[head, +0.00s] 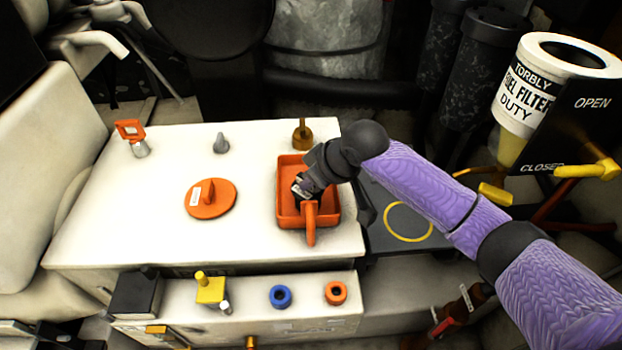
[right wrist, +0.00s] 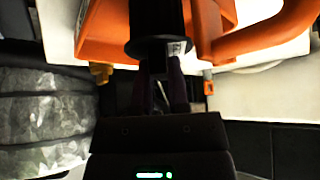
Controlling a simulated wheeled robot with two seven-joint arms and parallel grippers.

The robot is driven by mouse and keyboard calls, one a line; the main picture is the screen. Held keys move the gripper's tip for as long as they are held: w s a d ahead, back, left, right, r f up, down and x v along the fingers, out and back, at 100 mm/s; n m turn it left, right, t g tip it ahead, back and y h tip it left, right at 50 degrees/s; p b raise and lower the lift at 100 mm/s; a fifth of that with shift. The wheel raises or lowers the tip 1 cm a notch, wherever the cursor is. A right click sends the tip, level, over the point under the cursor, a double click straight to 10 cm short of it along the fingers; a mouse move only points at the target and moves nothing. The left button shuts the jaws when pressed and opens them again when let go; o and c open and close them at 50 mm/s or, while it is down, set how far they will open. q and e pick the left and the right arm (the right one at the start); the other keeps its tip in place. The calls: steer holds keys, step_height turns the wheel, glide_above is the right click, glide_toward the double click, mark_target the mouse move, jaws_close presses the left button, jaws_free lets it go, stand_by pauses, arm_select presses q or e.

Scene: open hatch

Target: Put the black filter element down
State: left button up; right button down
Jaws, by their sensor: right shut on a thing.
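The black filter element (right wrist: 157,22) shows in the right wrist view as a dark cylinder with a wider rim and a small white label. My right gripper (right wrist: 164,88) is shut on it near that rim. In the head view my right gripper (head: 306,184) is over the orange tray (head: 290,162), which has a handle at its front. The gripper hides most of the element there, and I cannot tell whether the element touches the tray floor. My left gripper is not in view.
The tray stands on a white cabinet top (head: 160,230). An orange round lid (head: 210,199) lies left of it, and a brass fitting (head: 302,136) stands behind. A dark mat with a yellow ring (head: 408,238) is at right. A white fuel filter housing (head: 527,95) is farther right.

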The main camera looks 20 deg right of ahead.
steer(key=c, duration=0.6)
jaws_free()
steer(key=shift+r, duration=0.15)
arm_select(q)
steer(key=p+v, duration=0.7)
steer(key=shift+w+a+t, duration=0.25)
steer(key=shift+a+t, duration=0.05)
arm_select(e)
steer(key=v, duration=1.2)
